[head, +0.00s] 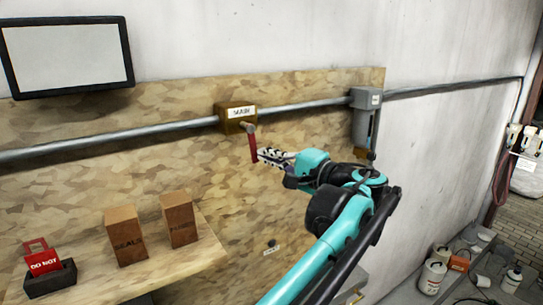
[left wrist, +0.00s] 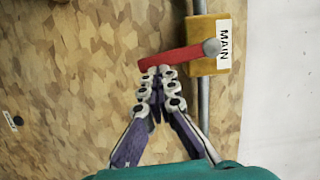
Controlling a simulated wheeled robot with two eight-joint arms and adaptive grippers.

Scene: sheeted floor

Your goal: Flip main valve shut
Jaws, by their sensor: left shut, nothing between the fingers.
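The main valve (head: 236,115) is a brass-coloured block on the grey pipe, with a white label. The label reads MAIN on the valve body (left wrist: 200,62) in the left wrist view. Its red lever (head: 252,147) hangs down from a grey pivot, across the pipe's line; the lever (left wrist: 178,57) also shows in the left wrist view. My left gripper (head: 263,155) is shut and empty, its fingertips (left wrist: 158,72) at the side of the lever near its free end. I cannot tell whether they touch it. My right gripper is out of view.
A wooden shelf (head: 190,265) at lower left holds two brown boxes (head: 125,236) and a red DO NOT tag (head: 43,262) in a dark holder. The board below the valve is mostly clear.

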